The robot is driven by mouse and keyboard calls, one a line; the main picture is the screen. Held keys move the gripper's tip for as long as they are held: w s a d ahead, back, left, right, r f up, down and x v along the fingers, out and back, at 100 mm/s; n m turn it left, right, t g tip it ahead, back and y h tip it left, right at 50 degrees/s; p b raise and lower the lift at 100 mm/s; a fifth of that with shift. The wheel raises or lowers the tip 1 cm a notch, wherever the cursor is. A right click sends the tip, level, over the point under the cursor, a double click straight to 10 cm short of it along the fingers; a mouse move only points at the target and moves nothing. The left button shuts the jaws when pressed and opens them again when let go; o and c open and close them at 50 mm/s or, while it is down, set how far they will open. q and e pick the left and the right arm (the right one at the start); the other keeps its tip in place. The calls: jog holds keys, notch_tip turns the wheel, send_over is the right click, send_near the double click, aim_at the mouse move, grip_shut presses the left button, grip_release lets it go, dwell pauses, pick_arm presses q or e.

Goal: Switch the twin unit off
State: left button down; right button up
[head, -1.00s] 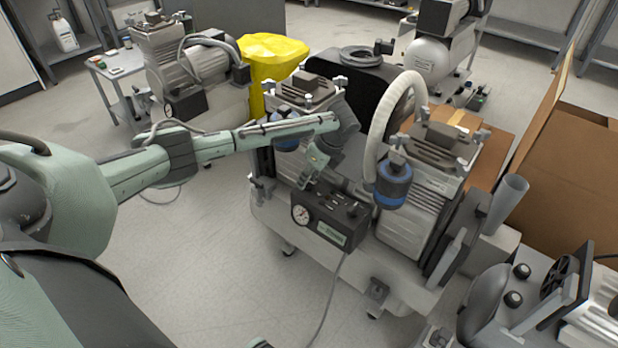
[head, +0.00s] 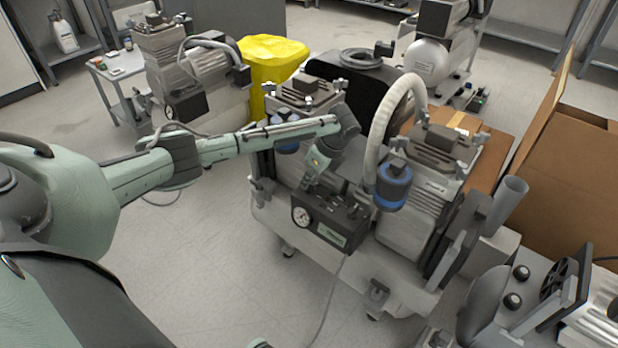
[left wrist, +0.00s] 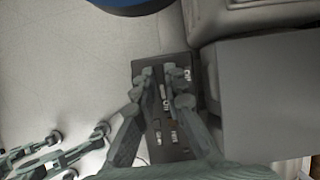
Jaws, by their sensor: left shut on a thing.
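The twin unit (head: 345,268) is a pale wheeled compressor with two motor heads and blue-banded filters. Its dark control box (head: 345,228) has a round gauge at its left end and small controls on top. My left gripper (head: 307,186) points down onto the box top. In the left wrist view its fingers (left wrist: 162,82) straddle the control box (left wrist: 165,143) and are shut on a small switch there. The fingers partly hide the switch, so its position cannot be told. Greenish jointed parts at the lower left of that view look like my right gripper (left wrist: 70,150); its jaws are unclear.
A curved white hose (head: 385,112) and a blue-banded filter (head: 393,187) stand right of my left gripper. Another compressor (head: 185,70) and a yellow bin (head: 270,70) are behind. A cardboard box (head: 565,165) stands at right. The floor at front left is clear.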

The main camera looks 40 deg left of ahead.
pick_arm(q)
jog(key=n+g+p, duration=0.1)
jog(key=n+p, duration=0.2)
jog(key=shift+d+r, duration=0.15)
jog(key=n+g+p, duration=0.1)
jog(key=n, duration=0.2)
jog(key=shift+h, duration=0.4)
jog(key=shift+n+g, duration=0.4)
jog(key=shift+n, duration=0.2)
pick_arm(e)
notch_tip(320, 180, down, 11)
jog(key=s, duration=0.2)
pick_arm(q)
jog(key=shift+f+n+g, duration=0.25)
jog(key=shift+n+g, duration=0.05)
jog(key=shift+n, duration=0.6)
jog(key=shift+n+h+b, duration=0.5)
jog(key=shift+n+b, duration=0.05)
jog(key=shift+n, duration=0.35)
jog(key=shift+n+g+h+b, duration=0.4)
jog(key=shift+n+b, duration=0.05)
jog(key=shift+n, duration=0.55)
jog(key=shift+n+h+b, duration=0.3)
jog(key=shift+n+b, duration=0.05)
jog(key=shift+n, duration=0.55)
pick_arm(e)
notch_tip(320, 180, up, 7)
jog(key=w, duration=0.2)
pick_arm(q)
jog(key=shift+r, duration=0.1)
